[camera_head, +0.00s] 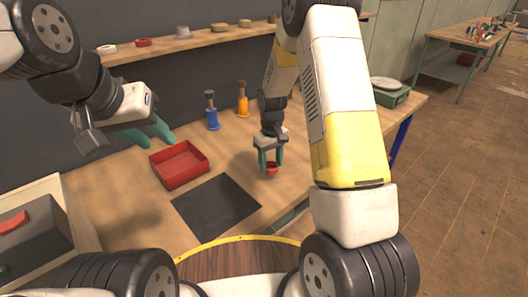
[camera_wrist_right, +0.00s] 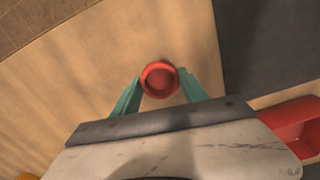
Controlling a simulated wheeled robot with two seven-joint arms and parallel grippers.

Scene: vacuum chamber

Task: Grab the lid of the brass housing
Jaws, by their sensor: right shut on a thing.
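A small round red part (camera_head: 272,170) with a raised rim and a recessed middle is between the fingertips of my right gripper (camera_head: 270,160). It is also plain in the right wrist view (camera_wrist_right: 160,78), with a teal finger on each side. My right gripper is shut on it, low over the wooden table; I cannot tell whether the part touches the table. No brass-coloured housing can be made out for certain. My left gripper (camera_head: 151,135) is open and empty, above the table at the left, behind the red tray.
A red tray (camera_head: 181,183) and a dark mat (camera_head: 216,227) lie on the table (camera_head: 235,163). A shelf (camera_head: 170,45) holds several small round parts. A green scale (camera_head: 390,92) is at right.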

